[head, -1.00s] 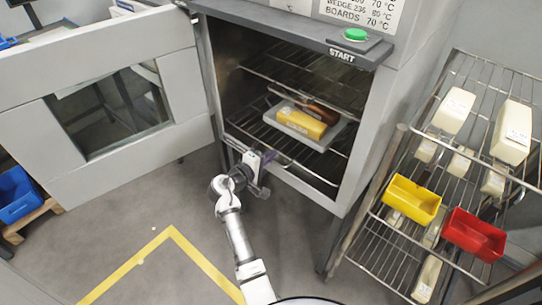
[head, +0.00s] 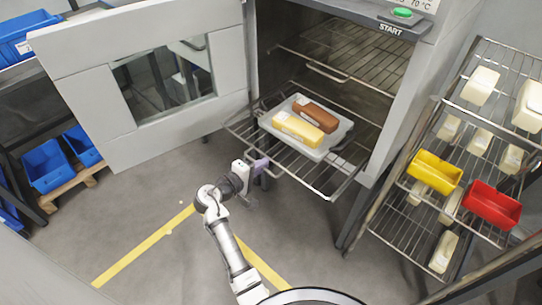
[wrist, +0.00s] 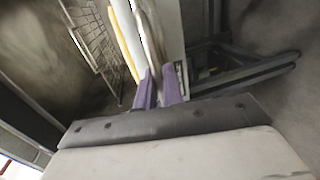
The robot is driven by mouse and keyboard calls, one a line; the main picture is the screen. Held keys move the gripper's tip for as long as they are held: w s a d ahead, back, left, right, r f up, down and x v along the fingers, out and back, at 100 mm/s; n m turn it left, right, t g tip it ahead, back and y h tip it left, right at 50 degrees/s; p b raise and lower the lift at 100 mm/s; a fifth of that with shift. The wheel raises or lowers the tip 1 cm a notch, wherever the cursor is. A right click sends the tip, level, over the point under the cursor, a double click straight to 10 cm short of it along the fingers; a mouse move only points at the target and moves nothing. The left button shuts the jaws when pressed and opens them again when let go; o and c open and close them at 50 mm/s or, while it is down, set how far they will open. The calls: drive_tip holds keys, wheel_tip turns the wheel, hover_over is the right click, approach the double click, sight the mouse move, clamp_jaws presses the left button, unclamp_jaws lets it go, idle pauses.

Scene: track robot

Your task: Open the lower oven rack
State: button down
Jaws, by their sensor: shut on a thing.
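The lower oven rack (head: 318,183) is a wire shelf that sticks out of the front of the grey oven (head: 395,115) in the head view. On it sits a light grey tray (head: 338,137) with a yellow block (head: 297,129) and a brown block (head: 316,115). My gripper (head: 260,166) is at the rack's front edge and shut on it. The upper rack (head: 350,50) stays inside the oven.
The oven door (head: 80,80) stands wide open at left. A wire shelf trolley at right holds a yellow bin (head: 434,172), a red bin (head: 492,205) and several cream blocks. Blue bins (head: 45,165) sit at far left. The floor in front is clear, with yellow tape (head: 145,245).

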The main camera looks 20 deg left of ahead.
drive_tip(key=f+p+v, duration=0.1)
drive_tip(key=f+v, duration=0.1)
drive_tip(key=v, duration=0.9)
drive_tip(key=shift+s+f, duration=0.15)
drive_tip(key=shift+s, duration=0.05)
drive_tip(key=c, duration=1.6)
unclamp_jaws()
drive_tip(key=shift+c, duration=0.2)
drive_tip(key=shift+a, duration=0.1)
drive_tip(key=b+v, duration=0.2)
drive_tip(key=v, duration=1.1)
drive_tip(key=shift+s, duration=0.4)
